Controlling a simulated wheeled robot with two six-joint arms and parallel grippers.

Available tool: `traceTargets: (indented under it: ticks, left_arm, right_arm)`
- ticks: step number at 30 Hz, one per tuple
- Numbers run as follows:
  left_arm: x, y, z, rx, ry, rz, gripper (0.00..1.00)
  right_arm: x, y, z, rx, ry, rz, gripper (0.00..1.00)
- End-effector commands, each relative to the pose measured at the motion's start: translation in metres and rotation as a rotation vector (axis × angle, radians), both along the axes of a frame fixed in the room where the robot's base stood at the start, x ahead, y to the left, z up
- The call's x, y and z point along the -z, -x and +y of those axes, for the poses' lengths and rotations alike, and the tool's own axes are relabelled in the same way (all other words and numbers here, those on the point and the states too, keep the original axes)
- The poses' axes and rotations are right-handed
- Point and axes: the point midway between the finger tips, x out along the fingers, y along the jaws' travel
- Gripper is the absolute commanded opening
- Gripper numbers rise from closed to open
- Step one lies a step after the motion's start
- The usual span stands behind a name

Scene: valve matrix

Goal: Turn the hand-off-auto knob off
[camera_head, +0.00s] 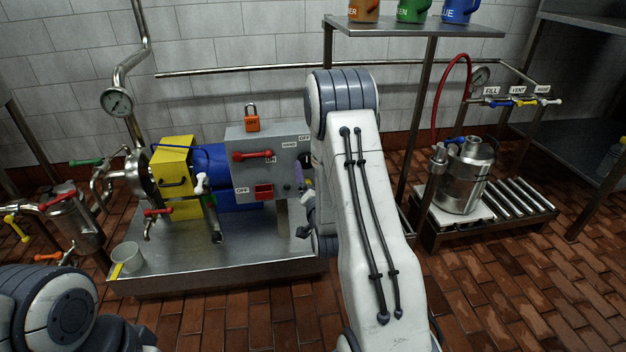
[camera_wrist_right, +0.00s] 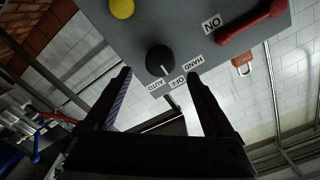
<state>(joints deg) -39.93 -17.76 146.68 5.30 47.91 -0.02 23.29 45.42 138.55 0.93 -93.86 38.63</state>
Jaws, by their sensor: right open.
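The hand-off-auto knob (camera_wrist_right: 160,60) is round and black on the grey control box, with AUTO, OFF and HAND labels around it. Its white pointer mark faces the label side, near OFF and AUTO; I cannot tell exactly which it meets. My right gripper (camera_wrist_right: 158,75) is open, its two dark fingers on either side of the knob's line in the right wrist view. Nothing is between the fingers, and contact with the knob does not show. In the head view the grey control box (camera_head: 235,137) stands left of my right arm, which hides most of the gripper. My left gripper is out of view.
A red handle (camera_wrist_right: 250,28) by an ON label and a yellow button (camera_wrist_right: 122,8) are on the same panel. A steel shelf (camera_head: 415,30) with mugs is above.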

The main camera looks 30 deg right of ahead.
Motion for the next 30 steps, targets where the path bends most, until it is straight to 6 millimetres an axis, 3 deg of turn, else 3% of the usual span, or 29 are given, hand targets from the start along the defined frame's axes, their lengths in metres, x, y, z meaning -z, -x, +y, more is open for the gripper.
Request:
traceTargets:
  ticks: [3,9,26,30]
  left_arm:
    - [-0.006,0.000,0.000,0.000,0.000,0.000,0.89]
    - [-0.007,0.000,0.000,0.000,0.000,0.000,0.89]
    - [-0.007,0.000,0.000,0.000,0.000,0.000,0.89]
    - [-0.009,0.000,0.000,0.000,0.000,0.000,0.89]
  right_arm:
    - [0.000,0.020,0.009,0.000,-0.002,0.005,0.89]
    - [0.000,0.037,0.017,0.000,-0.001,0.001,0.89]
    - [0.000,0.039,0.018,0.000,0.000,0.000,0.89]
    - [-0.002,0.032,0.029,-0.028,0.001,0.034,0.89]
